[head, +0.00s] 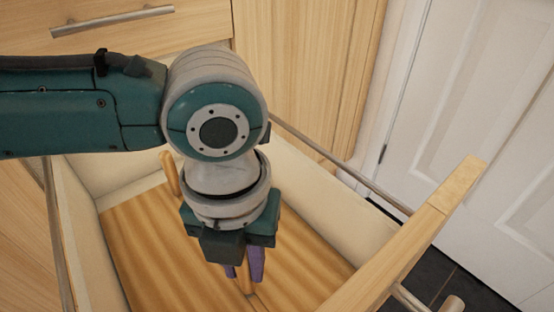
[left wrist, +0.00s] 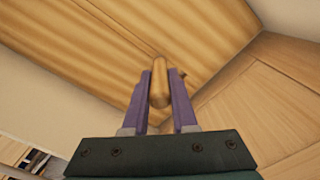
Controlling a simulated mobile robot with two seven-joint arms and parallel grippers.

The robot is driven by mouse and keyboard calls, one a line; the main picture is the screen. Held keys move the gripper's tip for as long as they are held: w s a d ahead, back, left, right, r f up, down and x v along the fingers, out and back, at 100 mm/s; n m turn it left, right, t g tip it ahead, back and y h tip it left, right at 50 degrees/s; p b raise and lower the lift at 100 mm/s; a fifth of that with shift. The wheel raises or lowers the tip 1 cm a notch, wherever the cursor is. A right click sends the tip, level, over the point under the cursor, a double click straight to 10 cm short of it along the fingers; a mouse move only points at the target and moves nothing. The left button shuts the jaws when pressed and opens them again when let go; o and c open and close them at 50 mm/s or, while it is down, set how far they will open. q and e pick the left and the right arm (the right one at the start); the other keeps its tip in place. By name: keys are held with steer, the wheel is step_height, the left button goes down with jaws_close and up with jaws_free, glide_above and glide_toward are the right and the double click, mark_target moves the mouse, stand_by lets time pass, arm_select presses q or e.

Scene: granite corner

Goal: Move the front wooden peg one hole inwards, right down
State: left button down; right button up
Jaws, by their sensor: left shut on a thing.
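My left gripper (head: 243,275) points down into an open drawer, its purple fingers shut on the front wooden peg (head: 245,284). In the left wrist view the peg (left wrist: 159,88) stands out between the two fingers (left wrist: 160,84), its rounded end towards the camera. Its lower end is hard to make out, so I cannot tell whether it sits in a hole. A second wooden peg (head: 171,173) stands upright near the back left of the wooden drawer board (head: 145,235), partly behind my arm. The holes are not clearly visible. My right gripper is not in view.
The pale drawer walls (head: 125,175) enclose the board, with the wooden drawer front (head: 400,250) close on the right. Metal rails (head: 340,165) run along the sides. A white door (head: 475,120) stands beyond. Bare board lies left of the gripper.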

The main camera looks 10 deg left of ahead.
arm_select(q)
steer(key=shift+f+b, duration=0.65)
steer(key=shift+f, duration=0.35)
steer(key=c, duration=0.6)
jaws_free()
step_height(320, 180, up, 10)
steer(key=p, duration=0.5)
